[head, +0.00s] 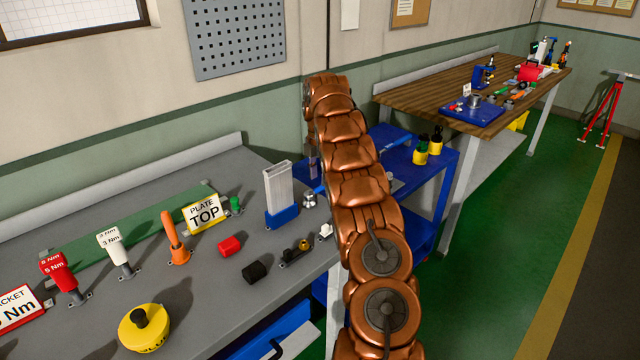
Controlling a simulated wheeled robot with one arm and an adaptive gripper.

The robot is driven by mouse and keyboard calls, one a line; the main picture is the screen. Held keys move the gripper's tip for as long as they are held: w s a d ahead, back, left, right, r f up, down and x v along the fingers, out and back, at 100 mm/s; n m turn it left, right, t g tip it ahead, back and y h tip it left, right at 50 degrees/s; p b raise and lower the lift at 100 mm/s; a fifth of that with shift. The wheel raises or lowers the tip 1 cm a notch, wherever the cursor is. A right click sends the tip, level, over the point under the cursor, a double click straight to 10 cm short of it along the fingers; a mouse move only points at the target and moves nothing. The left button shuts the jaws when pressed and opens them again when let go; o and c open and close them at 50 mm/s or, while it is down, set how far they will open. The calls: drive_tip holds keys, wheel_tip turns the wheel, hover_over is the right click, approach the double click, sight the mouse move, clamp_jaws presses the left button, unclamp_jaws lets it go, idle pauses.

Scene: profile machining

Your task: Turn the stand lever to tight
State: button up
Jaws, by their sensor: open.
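A blue stand (282,214) holds an upright silver profile (279,182) near the right end of the grey bench. A small silver knob (310,200) sits just right of it, with a short blue piece (319,189) beside it, partly behind my copper arm. I cannot tell for sure which part is the stand lever, or whether it is tight. My arm rises through the middle and bends down at its far end. My gripper (312,170) shows only as a narrow grey part beside the arm, open, above and behind the knob. The arm hides the rest of it.
The grey bench (205,290) carries red, white and orange tools, a yellow round container (144,328), a "PLATE TOP" sign (204,214) and small blocks. A blue trolley (432,174) with yellow bottles stands right of my arm.

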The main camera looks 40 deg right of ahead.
sight(320, 187)
drive_tip(key=shift+f+p, duration=0.4)
drive_tip(key=shift+f, duration=1.25)
drive_tip(key=shift+c, duration=0.4)
clamp_jaws()
